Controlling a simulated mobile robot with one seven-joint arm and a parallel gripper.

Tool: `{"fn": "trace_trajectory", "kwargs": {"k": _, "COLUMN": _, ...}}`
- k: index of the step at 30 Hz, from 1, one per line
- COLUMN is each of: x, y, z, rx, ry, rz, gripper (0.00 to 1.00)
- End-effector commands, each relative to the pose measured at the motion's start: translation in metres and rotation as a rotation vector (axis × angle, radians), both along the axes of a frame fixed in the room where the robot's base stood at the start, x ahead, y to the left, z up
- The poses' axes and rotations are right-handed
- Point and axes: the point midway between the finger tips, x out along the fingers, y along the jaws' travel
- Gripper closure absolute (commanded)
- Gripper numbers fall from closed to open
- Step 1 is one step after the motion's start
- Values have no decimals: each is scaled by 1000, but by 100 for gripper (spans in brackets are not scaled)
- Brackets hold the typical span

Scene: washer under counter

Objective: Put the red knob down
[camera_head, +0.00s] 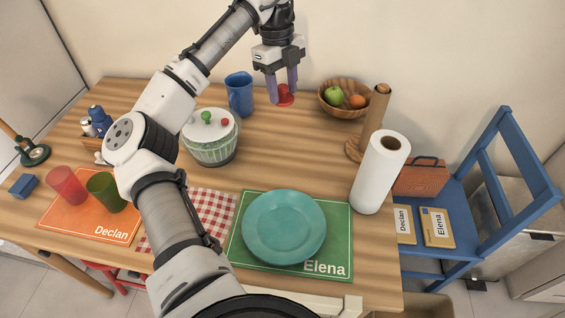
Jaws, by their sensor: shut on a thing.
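The red knob (285,95) is a small red piece between the fingertips of my gripper (281,92). My gripper points down and is shut on it. It appears to hold the knob above the back part of the wooden table, between the blue mug and the fruit bowl. The exact height over the table is hard to tell. The knob's upper part is partly hidden by the fingers.
A blue mug (239,94) stands left of my gripper, a fruit bowl (329,105) right. A salad spinner (210,146) with green and red spots on its lid sits nearer. A teal plate (284,228) lies on the green mat (245,254). Bare table (290,150) shows below the gripper.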

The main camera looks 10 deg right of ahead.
Motion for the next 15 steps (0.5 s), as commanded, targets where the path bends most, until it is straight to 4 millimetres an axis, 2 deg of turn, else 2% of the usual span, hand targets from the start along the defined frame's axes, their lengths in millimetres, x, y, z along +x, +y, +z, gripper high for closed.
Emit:
{"fn": "trace_trajectory", "kwargs": {"k": 3, "x": -5, "y": 0, "z": -13, "rx": -6, "ry": 3, "rz": -102, "gripper": 77}}
{"fn": "trace_trajectory", "kwargs": {"k": 8, "x": -8, "y": 0, "z": -32, "rx": -10, "ry": 7, "rz": -151, "gripper": 77}}
{"fn": "trace_trajectory", "kwargs": {"k": 15, "x": -8, "y": 0, "z": -92, "rx": -10, "ry": 8, "rz": -149, "gripper": 77}}
